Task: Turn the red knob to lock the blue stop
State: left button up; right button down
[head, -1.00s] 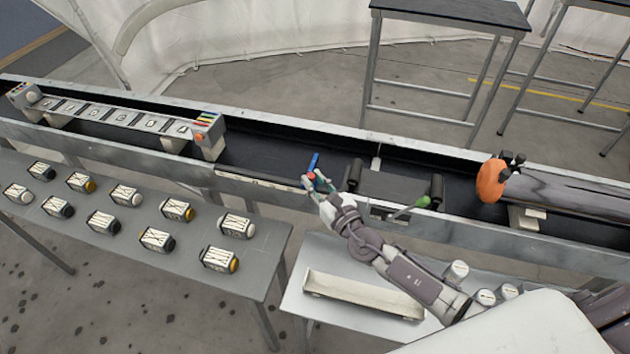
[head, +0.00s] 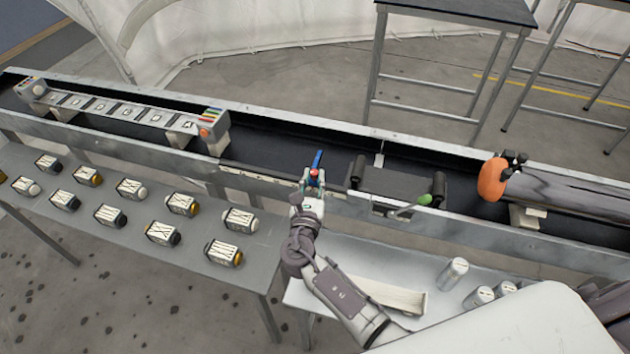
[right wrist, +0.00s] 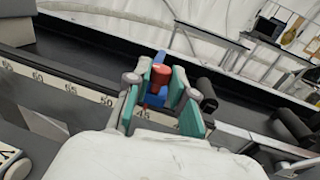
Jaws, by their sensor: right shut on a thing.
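The blue stop (head: 318,159) is a narrow blue bar on the near rail of the conveyor, reaching over the black belt. The red knob (head: 314,173) sits at its near end. In the right wrist view the red knob (right wrist: 160,74) stands above the blue stop (right wrist: 156,97), between the teal finger pads. My right gripper (head: 313,179) is shut on the red knob, its fingers on either side. It also shows in the right wrist view (right wrist: 158,100). The fingers partly hide the knob and the stop's near end. My left gripper is not in view.
A number scale (right wrist: 75,88) runs along the rail beside the stop. A small roller unit (head: 395,180) with a green-tipped lever (head: 424,199) is just right. A grey cylinder with an orange end (head: 491,180) lies farther right. Several lantern-like blocks stand on the left table (head: 195,275).

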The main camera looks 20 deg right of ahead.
jog(key=shift+a+m+g+h+b, duration=0.1)
jog(key=shift+m+g+h+b, duration=0.2)
jog(key=shift+m+g+h, duration=0.4)
jog(key=c, duration=1)
grip_release()
jog(key=v, duration=1.2)
jog(key=shift+f, duration=0.25)
